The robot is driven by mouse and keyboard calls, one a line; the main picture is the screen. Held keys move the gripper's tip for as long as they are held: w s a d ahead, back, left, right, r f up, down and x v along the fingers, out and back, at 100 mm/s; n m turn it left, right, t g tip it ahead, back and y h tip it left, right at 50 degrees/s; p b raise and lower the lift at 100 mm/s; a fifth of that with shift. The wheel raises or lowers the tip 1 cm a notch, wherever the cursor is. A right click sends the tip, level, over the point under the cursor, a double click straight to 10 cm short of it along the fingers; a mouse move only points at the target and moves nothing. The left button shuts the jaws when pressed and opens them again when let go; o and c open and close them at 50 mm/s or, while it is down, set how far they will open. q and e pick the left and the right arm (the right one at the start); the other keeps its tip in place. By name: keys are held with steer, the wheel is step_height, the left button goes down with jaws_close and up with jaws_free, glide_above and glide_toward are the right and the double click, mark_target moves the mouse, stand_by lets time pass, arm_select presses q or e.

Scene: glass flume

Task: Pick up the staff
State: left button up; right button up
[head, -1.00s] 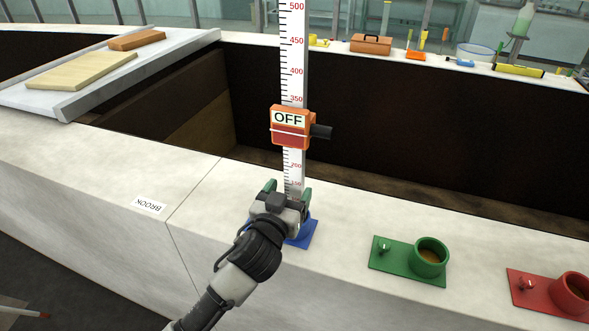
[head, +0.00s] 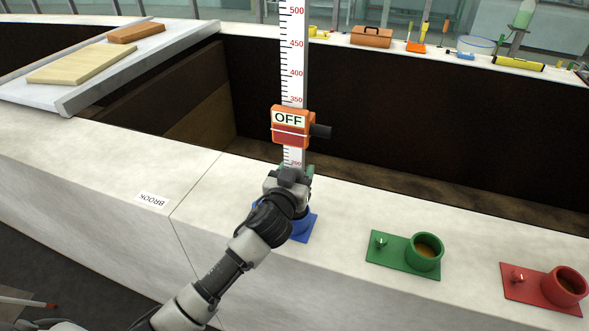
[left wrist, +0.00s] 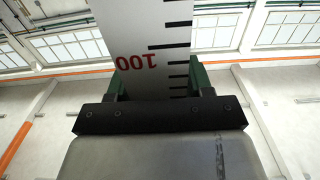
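The staff (head: 294,80) is a tall white measuring rod with black ticks and red numbers. It stands upright in the head view, its lower end at a blue socket (head: 303,227) on the pale wall top. An orange box marked OFF (head: 290,127) with a dark knob is on the staff. My left gripper (head: 297,170) is low on the staff, just above the socket. In the left wrist view its green fingers (left wrist: 158,85) sit against both edges of the staff near the 100 mark, shut on it. My gripper hides the staff's foot. My right gripper is not in view.
A green socket (head: 424,252) and a red socket (head: 566,287) stand to the right on the wall top. A label reading BROOK (head: 152,200) lies left. Behind is the deep dark flume channel. A grey slab (head: 65,101) with boards spans it at left.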

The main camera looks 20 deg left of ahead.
arm_select(q)
jaws_close()
